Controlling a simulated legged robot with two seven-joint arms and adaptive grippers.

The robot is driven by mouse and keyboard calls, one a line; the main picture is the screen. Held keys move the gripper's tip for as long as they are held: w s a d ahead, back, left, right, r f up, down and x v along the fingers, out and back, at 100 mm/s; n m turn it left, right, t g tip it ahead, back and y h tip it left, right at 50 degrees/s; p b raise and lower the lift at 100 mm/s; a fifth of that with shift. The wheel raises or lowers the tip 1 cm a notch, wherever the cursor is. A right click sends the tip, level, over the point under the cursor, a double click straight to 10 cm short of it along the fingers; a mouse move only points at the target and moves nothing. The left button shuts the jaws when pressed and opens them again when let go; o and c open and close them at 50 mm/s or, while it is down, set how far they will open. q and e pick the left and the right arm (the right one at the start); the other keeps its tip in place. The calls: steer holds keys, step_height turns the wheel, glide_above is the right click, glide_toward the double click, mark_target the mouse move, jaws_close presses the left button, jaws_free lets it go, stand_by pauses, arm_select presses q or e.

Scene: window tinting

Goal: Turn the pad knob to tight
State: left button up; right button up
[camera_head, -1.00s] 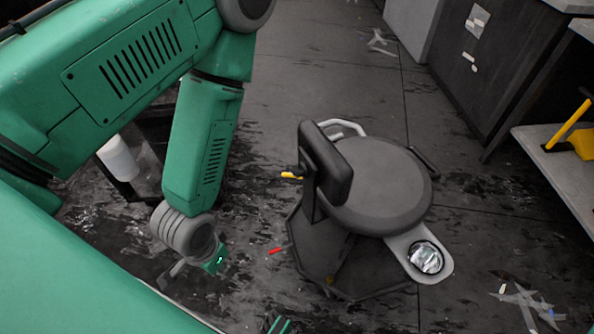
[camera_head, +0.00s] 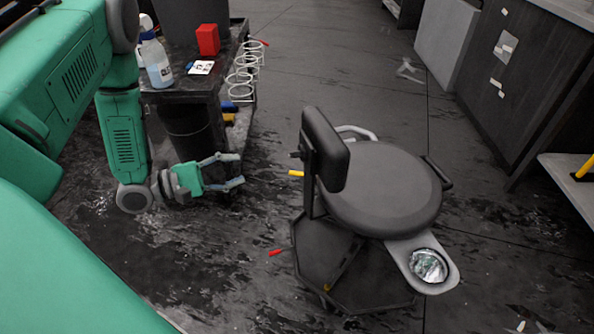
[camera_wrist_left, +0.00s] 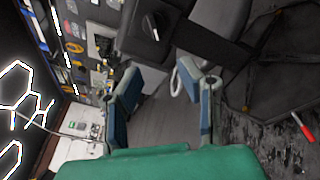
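A dark stool has a round seat (camera_head: 385,190) and an upright back pad (camera_head: 330,145). A small dark knob (camera_head: 295,154) sticks out from the left, rear side of the back pad. In the left wrist view the knob (camera_wrist_left: 153,24) shows as a dark round piece on the pad, at the top centre. Its setting cannot be read. My left gripper (camera_head: 231,170) is open and empty, to the left of the stool and apart from the knob. In the left wrist view its two fingers (camera_wrist_left: 163,95) are spread, with floor showing between them. My right gripper is not in view.
A yellow-tipped lever (camera_head: 296,173) and a red-tipped lever (camera_head: 275,252) stick out left from the stool. A side tray (camera_head: 440,280) holds a shiny crumpled piece. A dark cart (camera_head: 180,95) with bottles and a red box stands behind my left gripper. Floor lies between gripper and stool.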

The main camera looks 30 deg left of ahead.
mark_target(291, 156)
arm_select(q)
steer(key=shift+n+h, duration=0.3)
steer(key=shift+h, duration=0.2)
steer(key=b+x, duration=0.2)
steer(key=x, duration=0.4)
steer(key=b+x, duration=0.1)
steer(key=x, duration=0.4)
steer(key=shift+w+d+r+b, duration=0.2)
steer(key=shift+w+d+b, duration=0.1)
steer(key=shift+b, duration=0.1)
steer(key=shift+w+d+r, duration=0.1)
steer(key=shift+w+d, duration=0.3)
steer(key=shift+w, duration=0.15)
jaws_close()
